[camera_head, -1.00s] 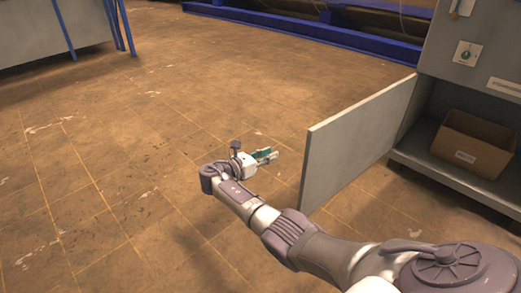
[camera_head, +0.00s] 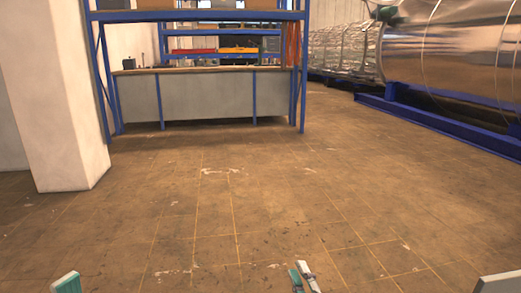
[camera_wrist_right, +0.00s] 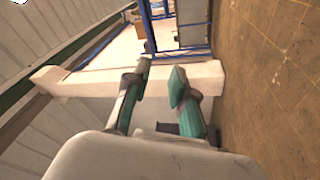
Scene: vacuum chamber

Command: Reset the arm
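My right gripper (camera_head: 302,277) shows at the bottom edge of the head view, right of centre, as two teal-and-grey fingertips side by side with a narrow gap. In the right wrist view, its two fingers (camera_wrist_right: 161,78) stand apart with nothing between them. My left gripper (camera_head: 66,282) shows only as one teal-and-white fingertip at the bottom left of the head view. The rest of it is out of frame, so its opening cannot be told.
A white pillar (camera_head: 62,110) stands at left. A blue-framed workbench (camera_head: 200,99) is at the back, and a large metal cylinder (camera_head: 455,50) on a blue base is at back right. A grey panel corner (camera_head: 502,284) shows at bottom right. The floor between is clear.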

